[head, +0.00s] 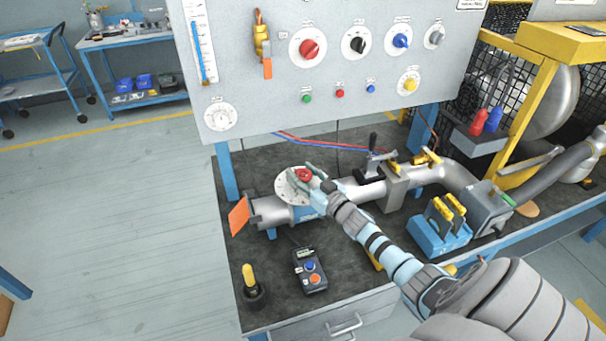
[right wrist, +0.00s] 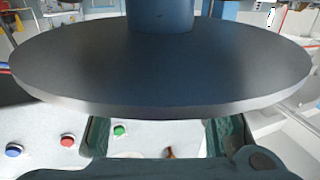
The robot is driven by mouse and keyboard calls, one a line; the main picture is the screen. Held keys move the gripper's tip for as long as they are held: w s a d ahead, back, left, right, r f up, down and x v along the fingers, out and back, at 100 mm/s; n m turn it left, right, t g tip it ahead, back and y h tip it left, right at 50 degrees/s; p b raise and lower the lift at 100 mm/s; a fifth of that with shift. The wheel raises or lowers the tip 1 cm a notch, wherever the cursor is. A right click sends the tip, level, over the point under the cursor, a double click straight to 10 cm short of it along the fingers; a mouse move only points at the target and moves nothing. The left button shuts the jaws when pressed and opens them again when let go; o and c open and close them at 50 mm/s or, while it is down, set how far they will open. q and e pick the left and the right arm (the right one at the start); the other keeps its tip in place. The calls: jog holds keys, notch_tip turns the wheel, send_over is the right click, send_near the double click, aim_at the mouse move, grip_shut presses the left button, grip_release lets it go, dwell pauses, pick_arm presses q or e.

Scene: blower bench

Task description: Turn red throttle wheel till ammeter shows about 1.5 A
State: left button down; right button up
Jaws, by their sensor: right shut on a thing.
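The red throttle wheel (head: 304,175) sits on a white round dial plate (head: 287,192) on top of the silver blower pipe. My right gripper (head: 311,175) reaches in from the lower right, with its fingers shut on the wheel. In the right wrist view its fingers (right wrist: 158,135) show below a large dark disc (right wrist: 160,75) that hides the wheel. A round white gauge (head: 221,116) is on the panel, and a handheld meter (head: 310,270) with a small display lies on the bench. Neither reading is legible. My left gripper is out of view.
The grey panel (head: 270,95) with several knobs and buttons stands behind the pipe. A black lever clamp (head: 373,160), a blue block with yellow handles (head: 440,232) and a yellow-handled tool (head: 250,285) are around the pipe.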

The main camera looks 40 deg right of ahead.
jog(key=n+y, duration=0.1)
jog(key=y, duration=0.2)
jog(key=shift+w+d+n+b, duration=0.1)
jog(key=shift+n+b, duration=0.3)
jog(key=n+y+b, duration=0.1)
jog(key=n+g+y+b, duration=0.1)
jog(key=y, duration=0.1)
jog(key=shift+f+b, duration=0.25)
jog(key=shift+b, duration=0.1)
jog(key=shift+r+n+y, duration=0.15)
jog(key=shift+n+y, duration=0.15)
jog(key=shift+r, duration=0.1)
jog(key=o, duration=1.2)
jog(key=v, duration=1.2)
jog(key=shift+s, duration=0.2)
